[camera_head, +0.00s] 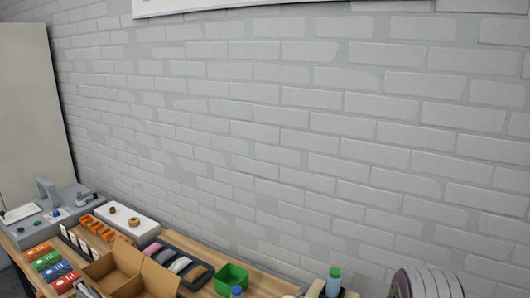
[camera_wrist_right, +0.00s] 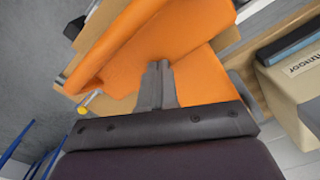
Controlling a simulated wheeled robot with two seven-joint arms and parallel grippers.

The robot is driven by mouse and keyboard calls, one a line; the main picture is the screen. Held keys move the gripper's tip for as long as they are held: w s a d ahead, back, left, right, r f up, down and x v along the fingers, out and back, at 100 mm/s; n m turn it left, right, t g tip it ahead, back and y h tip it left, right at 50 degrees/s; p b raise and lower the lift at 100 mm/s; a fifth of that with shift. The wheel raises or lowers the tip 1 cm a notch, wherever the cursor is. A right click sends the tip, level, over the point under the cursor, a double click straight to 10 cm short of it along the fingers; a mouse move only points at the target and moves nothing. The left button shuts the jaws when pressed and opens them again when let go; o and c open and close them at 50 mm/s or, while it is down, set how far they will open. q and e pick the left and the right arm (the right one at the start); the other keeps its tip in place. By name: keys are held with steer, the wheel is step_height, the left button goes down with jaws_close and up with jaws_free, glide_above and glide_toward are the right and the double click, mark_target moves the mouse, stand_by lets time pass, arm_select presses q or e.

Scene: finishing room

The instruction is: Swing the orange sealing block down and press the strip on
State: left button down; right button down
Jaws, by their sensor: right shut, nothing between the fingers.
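The orange sealing block (camera_wrist_right: 205,75) fills the upper middle of the right wrist view, with a broad flat face and a raised slanted part at its left. My right gripper (camera_wrist_right: 158,68) is shut with nothing between its fingers. Its tips lie over the orange face; I cannot tell whether they touch it. The strip cannot be made out. Neither gripper shows in the head view, and I cannot identify the sealing block there.
In the right wrist view a beige lettered box (camera_wrist_right: 297,75) is close at the right. In the head view a bench along the brick wall holds an open cardboard box (camera_head: 128,270), a green bin (camera_head: 232,278), a grey machine (camera_head: 45,205) and an orange rack (camera_head: 97,227).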

steer(key=shift+r, duration=0.15)
step_height(320, 180, up, 7)
steer(key=p, duration=0.5)
steer(key=shift+p, duration=0.35)
